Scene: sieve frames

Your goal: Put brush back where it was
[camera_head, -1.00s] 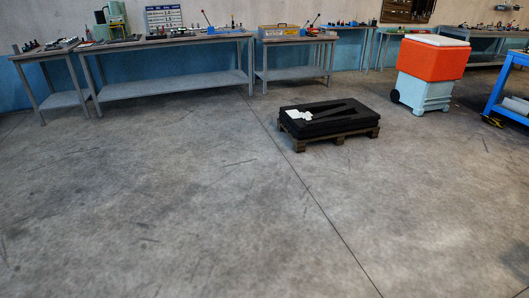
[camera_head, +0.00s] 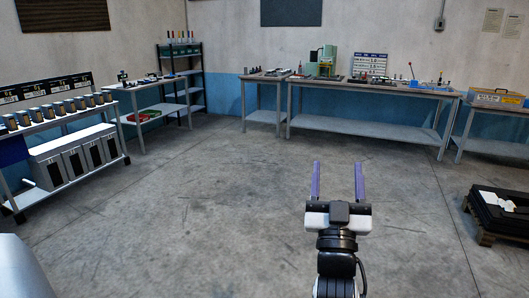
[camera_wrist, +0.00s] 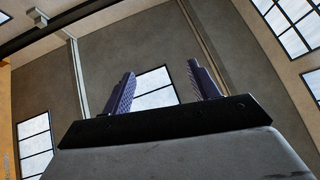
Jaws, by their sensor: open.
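My gripper (camera_head: 338,182) is raised in front of me at the lower right of the head view, its two purple fingers apart and pointing up, with nothing between them. In the wrist view my gripper (camera_wrist: 160,88) is also open and empty, against walls and windows high up. I cannot make out a brush in any view; objects on the far benches are too small to tell.
A long workbench (camera_head: 370,127) with tools stands along the back wall, and a smaller bench (camera_head: 262,116) beside it. A pallet (camera_head: 488,238) with a black load is at right. The middle floor is clear.

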